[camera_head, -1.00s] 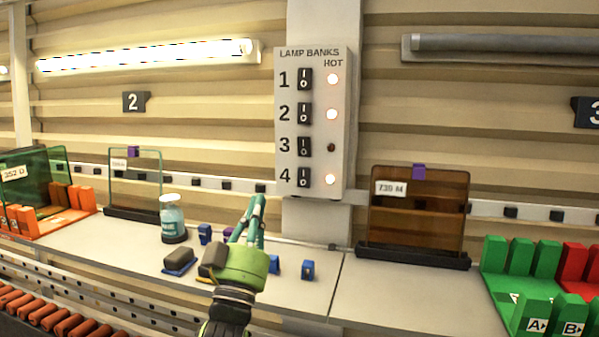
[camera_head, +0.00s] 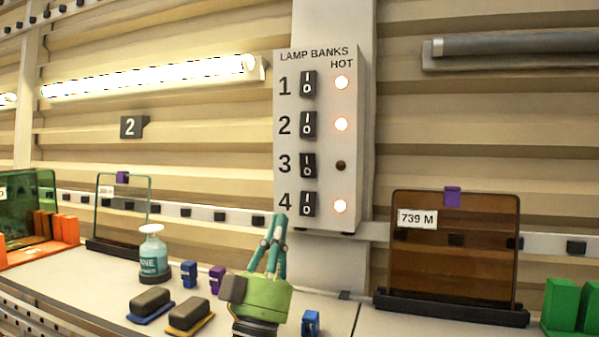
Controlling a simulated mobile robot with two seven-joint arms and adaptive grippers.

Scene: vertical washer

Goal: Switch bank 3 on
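The lamp banks panel (camera_head: 350,125) is a pale box on a post, with switches numbered 1 to 4 and a column of lights marked HOT. The bank 3 switch (camera_head: 308,165) is a black rocker, and its light (camera_head: 340,166) is dark. The lights of banks 1, 2 and 4 glow. My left gripper (camera_head: 276,222), green with teal fingers, points up just below and left of the panel's lower edge, near the bank 4 switch (camera_head: 308,204). Its fingers are close together at the tips, with nothing visible between them. My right gripper is not in view.
A bottle (camera_head: 153,255), two dark blocks on coloured bases and small blue and purple pieces stand on the bench (camera_head: 85,280). An amber panel (camera_head: 455,250) stands at right. A lit lamp (camera_head: 150,78) hangs at left, an unlit one (camera_head: 510,44) at right.

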